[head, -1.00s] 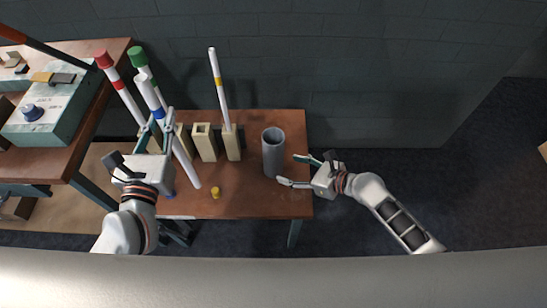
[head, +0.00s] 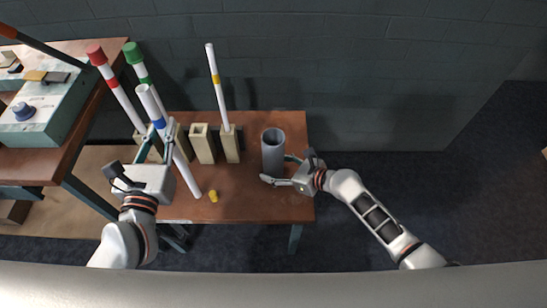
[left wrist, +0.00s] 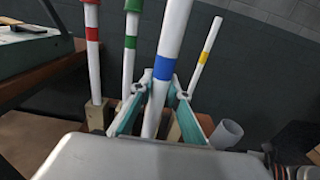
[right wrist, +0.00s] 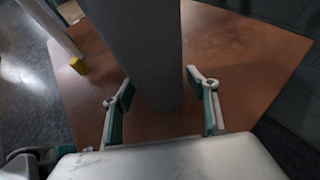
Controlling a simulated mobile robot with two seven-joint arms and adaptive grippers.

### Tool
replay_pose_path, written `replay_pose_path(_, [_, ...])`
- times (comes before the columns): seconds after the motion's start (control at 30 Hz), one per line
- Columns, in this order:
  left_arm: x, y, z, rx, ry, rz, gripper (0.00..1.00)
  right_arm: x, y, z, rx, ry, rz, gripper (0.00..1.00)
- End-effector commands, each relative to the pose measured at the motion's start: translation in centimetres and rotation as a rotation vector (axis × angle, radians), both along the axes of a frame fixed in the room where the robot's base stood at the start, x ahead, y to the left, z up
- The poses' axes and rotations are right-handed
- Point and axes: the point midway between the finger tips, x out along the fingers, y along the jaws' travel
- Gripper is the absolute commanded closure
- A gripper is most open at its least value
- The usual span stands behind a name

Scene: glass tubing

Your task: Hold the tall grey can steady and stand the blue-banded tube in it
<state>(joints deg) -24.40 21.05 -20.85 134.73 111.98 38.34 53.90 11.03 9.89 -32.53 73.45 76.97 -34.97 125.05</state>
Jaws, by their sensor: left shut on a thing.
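The tall grey can (head: 273,152) stands upright near the table's right end; its open top faces up. It also shows in the left wrist view (left wrist: 226,134) and fills the upper middle of the right wrist view (right wrist: 145,45). My right gripper (head: 279,169) is open, with one finger on each side of the can's lower part; a gap shows beside the right finger in the right wrist view (right wrist: 165,98). My left gripper (head: 158,146) is shut on the white blue-banded tube (head: 184,172), just below its blue band (left wrist: 164,68). The tube leans, its lower end left of the can.
Red-banded (head: 118,90), green-banded (head: 143,72) and yellow-banded (head: 217,90) tubes stand in cream holders behind. An empty cream holder (head: 202,145) stands between. A side bench (head: 50,165) is at left.

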Motion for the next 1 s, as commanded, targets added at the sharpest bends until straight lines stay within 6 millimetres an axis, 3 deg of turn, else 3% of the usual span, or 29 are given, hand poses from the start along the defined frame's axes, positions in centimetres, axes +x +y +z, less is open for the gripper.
replay_pose_path(0.03, [0.0, 0.0, 0.0, 0.000, -0.001, 0.000, 1.00, 0.0, 0.0, 0.0, 0.000, 0.000, 0.000, 0.52])
replay_pose_path(0.1, [0.0, 0.0, 0.0, 0.000, -0.001, 0.000, 1.00, 0.0, 0.0, 0.0, 0.000, 0.000, 0.000, 0.67])
replay_pose_path(0.57, [0.2, -0.1, 0.2, 0.000, -0.002, -0.002, 1.00, 0.0, -0.1, -0.1, -0.001, 0.001, 0.000, 0.67])
replay_pose_path(0.77, [2.1, -1.6, 2.4, 0.000, -0.010, -0.020, 1.00, 0.0, -0.1, -0.1, -0.001, 0.001, 0.000, 0.67])
replay_pose_path(1.0, [5.4, -5.1, 6.8, 0.001, -0.014, -0.077, 1.00, -0.1, -0.1, -0.1, -0.002, 0.001, 0.000, 0.67])
